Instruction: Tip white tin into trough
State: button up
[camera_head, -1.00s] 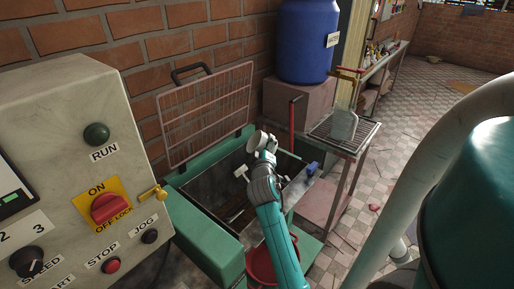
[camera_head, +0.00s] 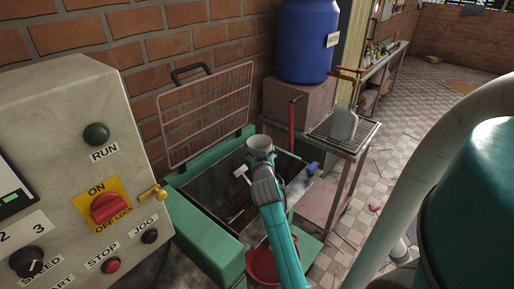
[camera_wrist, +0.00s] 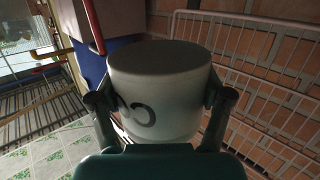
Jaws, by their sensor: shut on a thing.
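The white tin (camera_head: 260,151) is in my gripper (camera_head: 262,160), above the far right part of the trough. It stands roughly upright, with its round mouth facing up in the head view. In the wrist view, the tin (camera_wrist: 160,85) sits between both fingers of my gripper (camera_wrist: 162,100), with a flat dark end at the top of the picture and a dark mark on its side. What is inside the tin cannot be made out. The grey metal trough (camera_head: 205,187) is open, with some brownish matter low inside; my arm hides part of it.
A raised wire guard (camera_head: 205,115) stands behind the trough. A control panel (camera_head: 75,160) is at the left. A blue barrel (camera_head: 305,40) and a metal rack table (camera_head: 345,130) stand at the right. A red basin (camera_head: 262,268) is below.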

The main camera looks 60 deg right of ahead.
jog(key=shift+w+f, duration=0.1)
jog(key=shift+r+m, duration=0.25)
jog(key=shift+m, duration=0.05)
jog(key=shift+a+r, duration=0.1)
jog(key=shift+r, duration=2.15)
